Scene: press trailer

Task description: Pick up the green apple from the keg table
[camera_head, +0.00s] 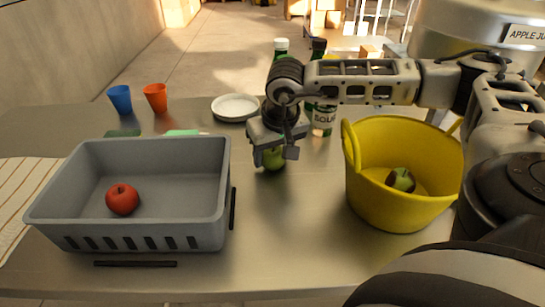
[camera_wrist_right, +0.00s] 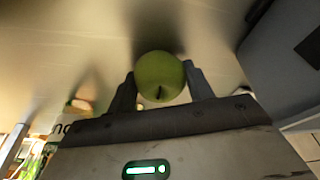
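The green apple (camera_head: 273,158) is at the middle of the metal table (camera_head: 290,220), partly hidden by my right gripper (camera_head: 272,150), which points down over it. In the right wrist view the apple (camera_wrist_right: 160,77) sits between the two fingers of my right gripper (camera_wrist_right: 160,82), with a finger close against each side. The gripper looks shut on it. I cannot tell whether the apple touches the table. My left gripper is not in view.
A grey crate (camera_head: 150,232) holding a red apple (camera_head: 122,199) stands left. A yellow basket (camera_head: 400,211) with a dark-patched green fruit (camera_head: 400,180) stands right. Behind are a white plate (camera_head: 235,107), a blue cup (camera_head: 120,98), an orange cup (camera_head: 155,97) and bottles (camera_head: 322,118).

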